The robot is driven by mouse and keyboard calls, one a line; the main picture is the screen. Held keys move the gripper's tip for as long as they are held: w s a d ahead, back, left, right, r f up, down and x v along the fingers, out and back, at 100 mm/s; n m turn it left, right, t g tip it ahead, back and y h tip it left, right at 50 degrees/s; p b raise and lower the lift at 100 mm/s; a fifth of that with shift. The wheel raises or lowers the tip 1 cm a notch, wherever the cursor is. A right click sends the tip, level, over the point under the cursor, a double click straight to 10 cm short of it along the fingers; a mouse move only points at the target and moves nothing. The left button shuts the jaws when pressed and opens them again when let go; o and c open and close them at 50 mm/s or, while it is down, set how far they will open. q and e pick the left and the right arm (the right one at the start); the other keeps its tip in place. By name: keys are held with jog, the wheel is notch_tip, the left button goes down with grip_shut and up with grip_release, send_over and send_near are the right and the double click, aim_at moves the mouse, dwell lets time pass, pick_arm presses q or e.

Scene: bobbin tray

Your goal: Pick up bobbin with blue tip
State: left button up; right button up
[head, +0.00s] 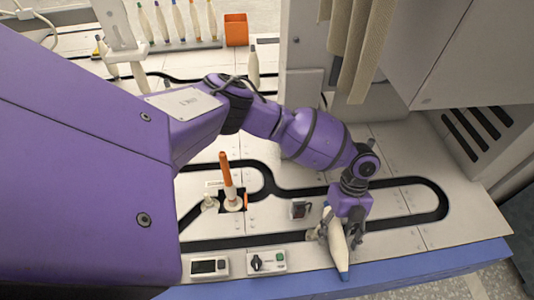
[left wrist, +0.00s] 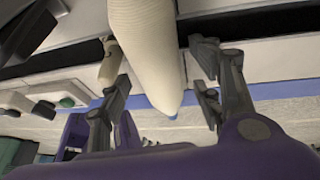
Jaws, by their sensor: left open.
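The bobbin with the blue tip (head: 338,250) is a pale, cream-coloured tapered cone near the front edge of the work surface, its blue end pointing toward the front. My left gripper (head: 340,236) is over it with the fingers open, one on each side of the bobbin. In the left wrist view the bobbin (left wrist: 148,50) runs down between the spread fingers, its blue tip low in the picture. A gap shows between the bobbin and the right finger; contact on the left cannot be told. My right gripper is not in view.
An orange bobbin (head: 226,172) stands upright on a track holder. Several bobbins with coloured tips (head: 180,22) stand at the back beside an orange box (head: 236,29). A dark-tipped bobbin (head: 253,66) stands behind my arm. Control boxes (head: 267,262) sit at the front edge.

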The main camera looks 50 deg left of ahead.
pick_arm(q)
jog(key=shift+f, duration=0.2)
dwell(0.7)
jog(key=c, duration=1.3)
jog(key=shift+r, duration=0.1)
jog(key=shift+c, duration=0.2)
